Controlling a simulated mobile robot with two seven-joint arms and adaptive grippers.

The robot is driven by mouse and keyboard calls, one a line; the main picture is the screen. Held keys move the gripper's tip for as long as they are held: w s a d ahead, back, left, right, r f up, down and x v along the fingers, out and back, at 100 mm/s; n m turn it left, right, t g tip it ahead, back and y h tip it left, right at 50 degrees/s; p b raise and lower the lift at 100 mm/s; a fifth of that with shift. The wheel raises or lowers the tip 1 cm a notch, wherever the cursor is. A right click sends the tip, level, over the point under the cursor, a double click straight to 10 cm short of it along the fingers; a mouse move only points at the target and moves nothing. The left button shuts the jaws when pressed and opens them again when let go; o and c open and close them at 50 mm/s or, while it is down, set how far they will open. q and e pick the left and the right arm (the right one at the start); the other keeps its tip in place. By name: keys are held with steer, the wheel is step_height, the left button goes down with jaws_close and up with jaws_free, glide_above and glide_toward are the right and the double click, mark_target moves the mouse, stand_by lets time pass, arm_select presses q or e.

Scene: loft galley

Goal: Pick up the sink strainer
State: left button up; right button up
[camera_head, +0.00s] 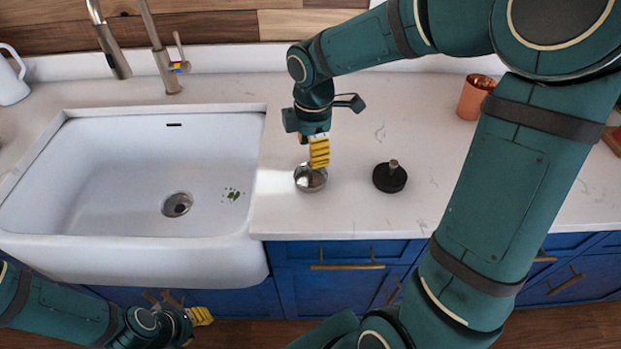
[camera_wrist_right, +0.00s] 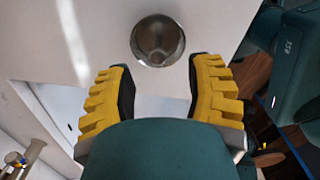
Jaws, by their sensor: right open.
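The sink strainer (camera_head: 311,181), a small round silver metal cup, sits on the white counter just right of the sink. In the right wrist view it shows as a shiny round bowl (camera_wrist_right: 158,40) with what looks like a small knob in its middle. My right gripper (camera_head: 318,160) points down over it and partly hides it in the head view. Its yellow fingers (camera_wrist_right: 162,70) are spread, and the strainer lies just beyond the tips, roughly centred between them; nothing is held. My left gripper (camera_head: 199,316) is low in front of the blue cabinets, its opening unclear.
A black disc with an upright stem (camera_head: 390,176) stands right of the strainer. A copper cup (camera_head: 475,97) is farther right, behind my arm. The white sink (camera_head: 110,160) has a drain (camera_head: 177,204) and green bits. A faucet (camera_head: 160,60) stands behind it.

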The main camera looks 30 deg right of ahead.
mark_target(311, 168)
steer(key=shift+w+f+b, duration=0.2)
steer(key=shift+f+b, duration=0.75)
steer(key=shift+f, duration=2.4)
steer(key=shift+a, duration=0.1)
steer(key=shift+r, duration=0.1)
steer(key=shift+c, duration=0.4)
jaws_close()
